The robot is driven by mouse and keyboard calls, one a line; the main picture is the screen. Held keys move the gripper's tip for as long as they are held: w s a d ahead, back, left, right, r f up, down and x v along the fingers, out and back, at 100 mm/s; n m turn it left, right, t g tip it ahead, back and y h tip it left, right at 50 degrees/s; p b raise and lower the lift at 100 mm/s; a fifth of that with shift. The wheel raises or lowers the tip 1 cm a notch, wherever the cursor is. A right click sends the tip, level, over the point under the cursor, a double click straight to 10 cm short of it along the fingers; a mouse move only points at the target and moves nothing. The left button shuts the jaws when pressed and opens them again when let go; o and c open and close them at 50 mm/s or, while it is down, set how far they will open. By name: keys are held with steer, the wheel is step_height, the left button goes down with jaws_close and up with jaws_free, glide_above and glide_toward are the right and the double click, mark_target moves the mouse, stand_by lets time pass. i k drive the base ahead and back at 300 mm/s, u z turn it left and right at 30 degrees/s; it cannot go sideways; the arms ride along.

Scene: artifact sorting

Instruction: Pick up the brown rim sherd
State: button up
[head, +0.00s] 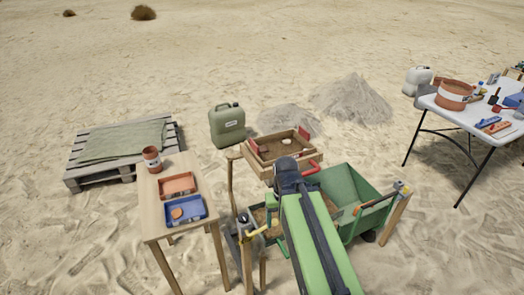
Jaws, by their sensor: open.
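My gripper (288,163) is at the dark far end of my green arm, over the near edge of a wooden sieve box (264,170). It is open, but its fingers are hard to make out at this size. The sieve holds brown soil, with a small pale piece (286,141) on it just beyond my gripper. I cannot tell whether this piece is the brown rim sherd. My arm hides part of the sieve's near side.
A small wooden table (158,222) at left holds an orange tray (178,184), a blue tray (181,221) with a round orange piece, and a pot (151,158). Open sand lies beyond.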

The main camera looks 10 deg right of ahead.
mark_target(263, 148)
steer(key=u, duration=2.2)
steer(key=k, duration=1.1)
steer(key=z, duration=1.7)
steer(key=i, duration=1.05)
